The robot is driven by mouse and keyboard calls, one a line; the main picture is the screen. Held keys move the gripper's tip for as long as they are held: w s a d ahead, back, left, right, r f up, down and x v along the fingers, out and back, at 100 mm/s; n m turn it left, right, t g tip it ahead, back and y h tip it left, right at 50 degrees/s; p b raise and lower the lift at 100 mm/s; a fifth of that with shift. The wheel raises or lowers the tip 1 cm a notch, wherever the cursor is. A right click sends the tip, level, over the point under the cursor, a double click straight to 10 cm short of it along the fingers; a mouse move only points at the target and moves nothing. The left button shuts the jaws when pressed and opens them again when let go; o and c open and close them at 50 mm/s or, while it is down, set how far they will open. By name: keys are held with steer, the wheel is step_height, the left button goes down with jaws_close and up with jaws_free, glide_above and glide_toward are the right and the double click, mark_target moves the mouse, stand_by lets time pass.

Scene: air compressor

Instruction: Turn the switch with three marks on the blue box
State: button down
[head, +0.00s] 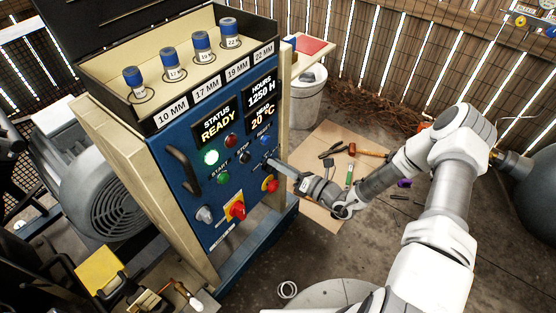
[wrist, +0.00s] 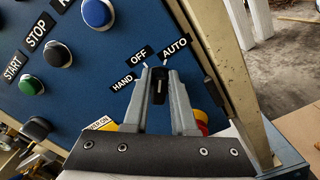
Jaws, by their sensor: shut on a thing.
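The blue box (head: 190,205) has a sloping front panel with lamps, buttons and knobs. In the wrist view, the black three-mark switch (wrist: 159,88) sits below the labels HAND (wrist: 123,82), OFF (wrist: 139,55) and AUTO (wrist: 174,46). Its grip stands nearly upright in that picture, and I cannot tell exactly which mark it points to. My gripper (wrist: 160,76) has one grey finger on each side of the switch and is shut on it. In the head view, my gripper (head: 274,163) reaches the panel's right side from the right and hides the switch.
A red-and-yellow rotary switch (head: 236,210) is lower down. A beige side post (wrist: 222,70) stands close right. Tools lie on cardboard (head: 335,150) on the floor.

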steer(key=shift+m+p, duration=0.4)
steer(key=shift+m, duration=0.6)
steer(key=shift+f, duration=0.1)
steer(key=c, duration=0.7)
jaws_free()
steer(key=shift+d, duration=0.1)
steer(key=p+v, duration=0.2)
steer(key=v, duration=1.5)
steer(key=shift+s+d, duration=0.1)
